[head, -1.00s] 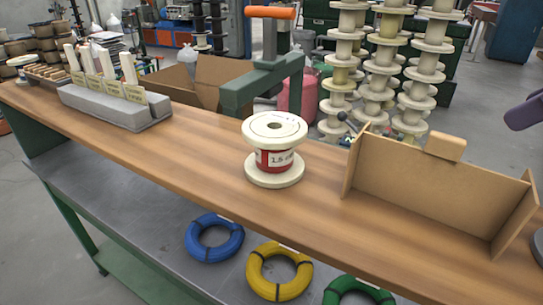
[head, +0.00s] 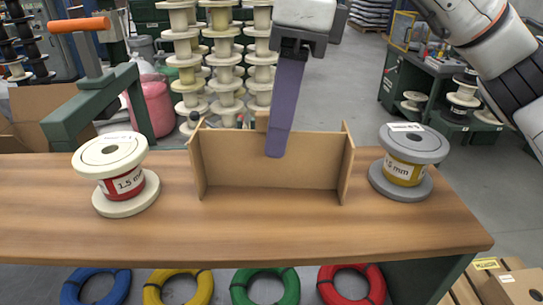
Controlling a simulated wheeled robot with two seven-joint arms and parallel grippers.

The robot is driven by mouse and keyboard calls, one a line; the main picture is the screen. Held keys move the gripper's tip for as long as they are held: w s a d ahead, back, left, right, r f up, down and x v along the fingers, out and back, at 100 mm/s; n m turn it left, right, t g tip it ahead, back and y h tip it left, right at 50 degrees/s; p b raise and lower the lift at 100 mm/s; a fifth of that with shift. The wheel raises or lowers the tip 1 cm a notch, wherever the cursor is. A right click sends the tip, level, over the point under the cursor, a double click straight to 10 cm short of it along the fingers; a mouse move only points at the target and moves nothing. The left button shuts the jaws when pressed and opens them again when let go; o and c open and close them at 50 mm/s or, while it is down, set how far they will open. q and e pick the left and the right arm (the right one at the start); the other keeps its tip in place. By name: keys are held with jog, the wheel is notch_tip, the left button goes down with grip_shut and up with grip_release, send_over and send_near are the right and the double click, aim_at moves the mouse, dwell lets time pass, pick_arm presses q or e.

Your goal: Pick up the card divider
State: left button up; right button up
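The card divider (head: 232,160) is a brown cardboard panel with a short wing at each end and a small tab on its top edge. It stands upright on the wooden bench top (head: 250,230). My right gripper (head: 276,150) reaches down over the panel's top edge in the head view. Its purple finger overlaps the middle of the panel and partly covers the tab. I see the fingers edge-on, one hiding the other, so I cannot tell whether they are open or touching the card. My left gripper is out of view.
A white spool with a red label (head: 116,175) stands left of the divider. A grey spool with a yellow label (head: 406,160) stands close to its right. A green clamp (head: 95,100) with an orange handle is at the back left. The bench front is clear.

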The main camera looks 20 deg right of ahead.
aim_at(266, 186)
jog(key=shift+w+a+f, duration=0.1)
jog(key=shift+w+f, duration=0.05)
jog(key=shift+f, duration=0.85)
jog(key=shift+w+a+f, duration=0.1)
jog(key=shift+w+f, duration=0.05)
jog(key=shift+f, duration=0.85)
jog(key=shift+w+a+f, duration=0.1)
jog(key=shift+w+f, duration=0.05)
jog(key=shift+f, duration=0.85)
grip_shut()
